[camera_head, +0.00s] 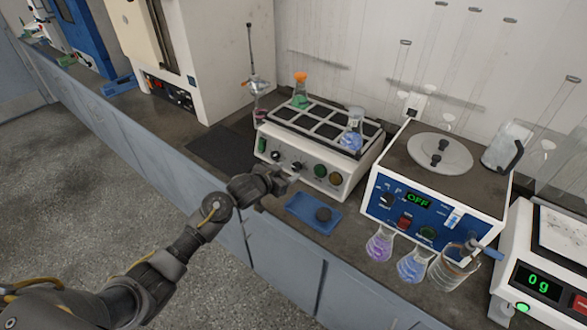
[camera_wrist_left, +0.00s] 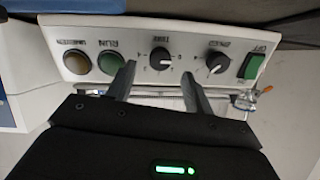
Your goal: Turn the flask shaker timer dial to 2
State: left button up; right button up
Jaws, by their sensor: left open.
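The flask shaker (camera_head: 350,181) is a white box with a black tray on top. Its timer dial (camera_head: 297,166) is a dark knob in the middle of the front panel. In the left wrist view the panel appears upside down, with the timer dial (camera_wrist_left: 161,60) between the speed dial (camera_wrist_left: 217,62) and a green button (camera_wrist_left: 111,62). My left gripper (camera_head: 284,177) is open in front of the panel. In the wrist view its fingertips (camera_wrist_left: 158,73) lie either side of the timer dial; contact cannot be told. The dial's exact setting is too small to read. My right gripper is not in view.
Flasks with green (camera_head: 300,98) and blue (camera_head: 352,136) liquid stand on the shaker. A blue tray (camera_head: 297,207) with a dark round piece lies before it. Right is a blue-fronted device reading OFF (camera_head: 420,201), with flasks in front. A dark mat (camera_head: 220,148) lies left.

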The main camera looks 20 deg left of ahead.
aim_at(295, 168)
pick_arm(q)
jog(key=shift+x, duration=2.45)
jog(key=c, duration=1)
jog(key=shift+o, duration=0.2)
